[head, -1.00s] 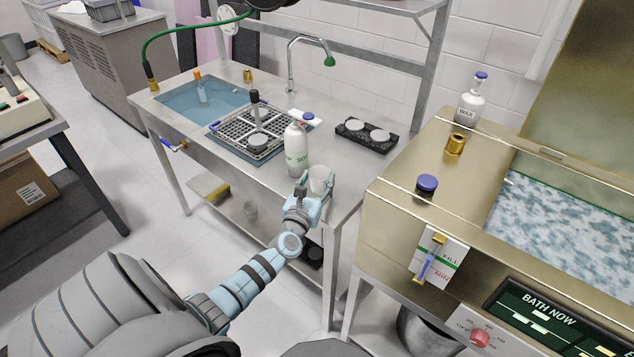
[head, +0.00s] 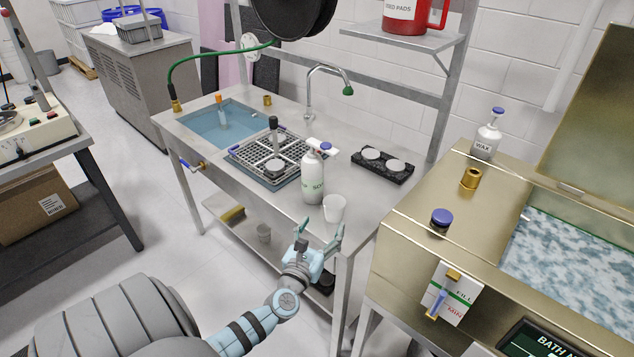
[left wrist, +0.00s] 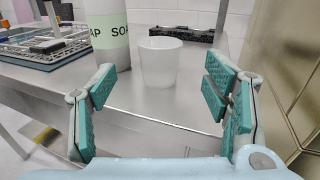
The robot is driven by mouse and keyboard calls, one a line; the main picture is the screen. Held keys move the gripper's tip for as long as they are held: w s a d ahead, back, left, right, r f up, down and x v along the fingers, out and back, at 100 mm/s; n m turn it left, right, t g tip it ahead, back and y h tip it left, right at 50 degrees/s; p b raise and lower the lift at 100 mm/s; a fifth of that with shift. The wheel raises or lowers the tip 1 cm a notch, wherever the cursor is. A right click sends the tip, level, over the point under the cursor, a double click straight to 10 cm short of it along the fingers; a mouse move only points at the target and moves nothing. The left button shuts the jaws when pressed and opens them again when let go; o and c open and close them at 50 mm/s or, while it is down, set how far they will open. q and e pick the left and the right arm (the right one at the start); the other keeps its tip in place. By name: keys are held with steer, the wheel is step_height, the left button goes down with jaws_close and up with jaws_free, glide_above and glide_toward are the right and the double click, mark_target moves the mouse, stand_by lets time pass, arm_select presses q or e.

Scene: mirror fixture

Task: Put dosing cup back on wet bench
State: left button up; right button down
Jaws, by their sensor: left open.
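The dosing cup (head: 335,208) is a frosted white tumbler standing upright on the steel wet bench (head: 360,205), near its front edge. It also shows in the left wrist view (left wrist: 159,62), centred ahead of the fingers and apart from them. My left gripper (head: 318,229) is open and empty just in front of the cup, at the bench's front edge. In the left wrist view its teal finger pads (left wrist: 164,92) stand wide apart with nothing between them. My right gripper is in neither view.
A white soap bottle (head: 313,178) stands close left of the cup. Behind are a black holder with two pale discs (head: 383,165), a tap (head: 312,85) and a rack over the sink (head: 262,153). The brassy bath unit (head: 425,235) stands close on the right.

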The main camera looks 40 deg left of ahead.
arm_select(q)
steer(key=s+d+f+n+g+h, duration=0.1)
steer(key=s+f+n+g, duration=0.3)
steer(key=s+f+n, duration=0.45)
steer(key=s+d+f+n+g+h, duration=0.1)
steer(key=s+d+f+n+g, duration=0.15)
steer(key=s+f, duration=0.65)
steer(key=s+f+n+g, duration=0.4)
steer(key=f+n, duration=0.2)
steer(key=f, duration=0.7)
steer(key=s+d+f+n+g+h, duration=0.1)
steer(key=s+d+f+n+g, duration=0.1)
steer(key=s+d+f+n, duration=0.2)
steer(key=s+d+f+n+g+h, duration=0.2)
steer(key=s+n, duration=0.8)
steer(key=s, duration=0.5)
steer(key=d+f+g, duration=0.1)
steer(key=d+f, duration=0.1)
steer(key=d, duration=0.1)
steer(key=shift+d+f+h, duration=0.15)
steer(key=shift+f+h, duration=0.15)
